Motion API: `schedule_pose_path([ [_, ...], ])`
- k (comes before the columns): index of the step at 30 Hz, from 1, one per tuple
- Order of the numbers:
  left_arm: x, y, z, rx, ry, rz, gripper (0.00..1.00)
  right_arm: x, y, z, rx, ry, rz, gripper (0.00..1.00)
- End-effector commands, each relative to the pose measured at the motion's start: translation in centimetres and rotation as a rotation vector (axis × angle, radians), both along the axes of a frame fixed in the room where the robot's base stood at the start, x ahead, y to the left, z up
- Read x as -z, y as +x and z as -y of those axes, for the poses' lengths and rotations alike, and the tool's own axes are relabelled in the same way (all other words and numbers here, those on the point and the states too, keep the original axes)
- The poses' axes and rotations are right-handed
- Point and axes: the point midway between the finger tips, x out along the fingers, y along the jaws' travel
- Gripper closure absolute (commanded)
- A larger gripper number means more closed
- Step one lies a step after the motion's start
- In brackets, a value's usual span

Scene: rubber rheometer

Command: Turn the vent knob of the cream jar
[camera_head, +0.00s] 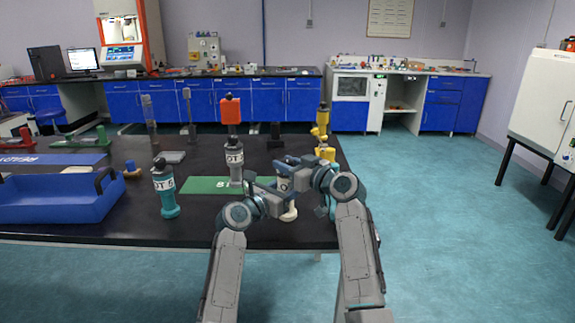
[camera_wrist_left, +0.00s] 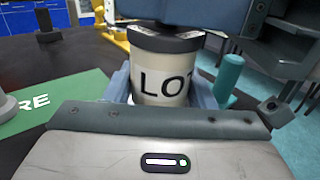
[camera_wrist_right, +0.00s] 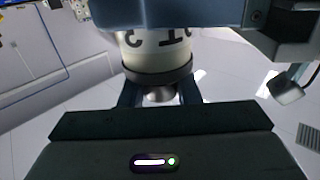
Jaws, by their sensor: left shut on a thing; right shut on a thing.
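The cream jar (camera_head: 285,186) stands near the table's front right, mostly hidden behind my arms. In the left wrist view the jar (camera_wrist_left: 163,75) shows black lettering and a dark collar. My left gripper (camera_wrist_left: 162,92) is shut around the jar's body, one finger on each side. My right gripper (camera_wrist_right: 158,98) is at the jar's top, its fingers on both sides of the small vent knob (camera_wrist_right: 159,95), shut on it. The right wrist view shows the lettering upside down. Much of the knob is hidden by the fingers.
A grey jar (camera_head: 235,168) stands left on a green mat (camera_head: 204,185); a teal jar (camera_head: 165,187) stands further left beside a blue tray (camera_head: 62,207). Yellow jars (camera_head: 323,118) stand behind right. A teal cylinder (camera_wrist_left: 229,75) is close to my left gripper.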

Motion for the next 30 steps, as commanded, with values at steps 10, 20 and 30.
schedule_pose_path([
  [10,0.03,-0.05,0.04,0.001,0.001,0.001,0.76,0.12,-0.04,-0.08,0.235,0.001,-0.001,0.93],
  [20,0.01,-0.05,0.05,0.002,0.0,0.0,0.76,0.09,-0.02,0.09,0.321,0.0,0.001,0.93],
  [30,0.0,-0.04,0.05,0.001,0.0,0.0,0.76,0.09,-0.01,0.1,0.32,0.0,0.001,0.51],
])
